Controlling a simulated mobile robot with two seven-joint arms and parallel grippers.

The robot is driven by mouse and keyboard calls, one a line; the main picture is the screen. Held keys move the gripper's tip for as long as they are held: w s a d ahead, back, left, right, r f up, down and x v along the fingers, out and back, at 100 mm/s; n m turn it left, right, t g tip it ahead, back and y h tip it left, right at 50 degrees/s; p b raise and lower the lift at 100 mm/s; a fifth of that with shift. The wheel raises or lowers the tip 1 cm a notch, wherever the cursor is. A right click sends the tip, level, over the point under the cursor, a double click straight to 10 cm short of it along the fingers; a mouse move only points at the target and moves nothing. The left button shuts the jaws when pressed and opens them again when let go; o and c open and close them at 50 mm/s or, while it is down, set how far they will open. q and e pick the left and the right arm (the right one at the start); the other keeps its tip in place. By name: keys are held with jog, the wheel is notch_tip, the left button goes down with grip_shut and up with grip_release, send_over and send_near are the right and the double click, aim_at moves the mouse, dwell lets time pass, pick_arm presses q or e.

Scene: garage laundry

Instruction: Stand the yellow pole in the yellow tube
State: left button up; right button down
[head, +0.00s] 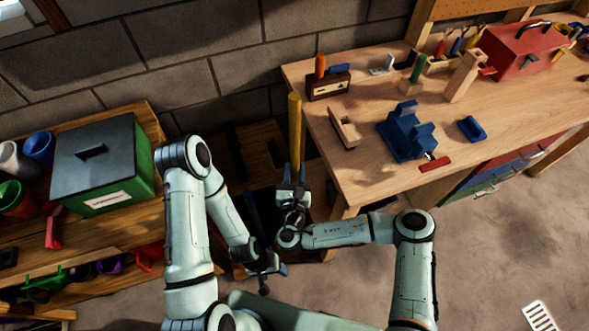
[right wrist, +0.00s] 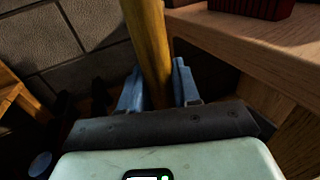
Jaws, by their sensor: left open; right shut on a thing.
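The yellow pole (head: 295,125) stands nearly upright in the gap left of the workbench. My right gripper (head: 293,175) is shut on it, low on its visible length. In the right wrist view the pole (right wrist: 149,40) runs up from between the two blue fingers (right wrist: 158,88). The pole's lower end is hidden behind my gripper. My left gripper (head: 267,270) is open and empty, below and left of the right one, apart from the pole. I cannot make out the yellow tube in either view.
The wooden workbench (head: 370,180) to the right carries a blue vise (head: 405,135), wooden blocks and a red toolbox (head: 520,50). A low shelf at left holds a green box (head: 105,165) and coloured cups. A block wall stands behind. Floor at lower right is mostly clear.

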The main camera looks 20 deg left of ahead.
aim_at(294, 182)
jog(key=shift+f, duration=0.65)
jog(key=shift+s+f, duration=0.25)
jog(key=shift+f, duration=0.4)
notch_tip(294, 182, down, 2)
jog(key=shift+w+b, duration=0.1)
jog(key=shift+b, duration=0.4)
pick_arm(q)
jog(key=s+f+b, duration=0.6)
jog(key=f, duration=0.4)
jog(key=shift+s+g+b, duration=0.2)
jog(key=shift+g+b, duration=0.15)
jog(key=shift+g, duration=0.05)
pick_arm(e)
notch_tip(294, 182, down, 17)
